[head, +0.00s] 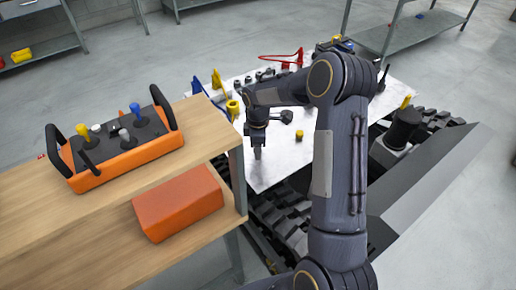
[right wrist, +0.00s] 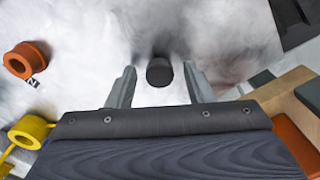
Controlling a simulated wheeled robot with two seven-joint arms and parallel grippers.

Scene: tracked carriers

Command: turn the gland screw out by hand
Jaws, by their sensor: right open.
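In the right wrist view a small dark round head (right wrist: 159,73) stands between my right gripper's fingers. It looks like the gland screw, but its thread and seat are hidden. My right gripper (right wrist: 159,67) is open, with a finger on each side of the head and a gap at both sides. In the head view my right gripper (head: 257,154) points down over the near left part of the pale table plate (head: 275,165). The screw cannot be made out there. My left gripper is not in view.
A yellow ring-ended part (head: 232,108) stands left of my gripper, and a small yellow cap (head: 299,136) lies to its right. An orange ring (right wrist: 27,60) shows in the wrist view. A wooden bench (head: 215,135) with an orange control box (head: 125,158) is close on the left.

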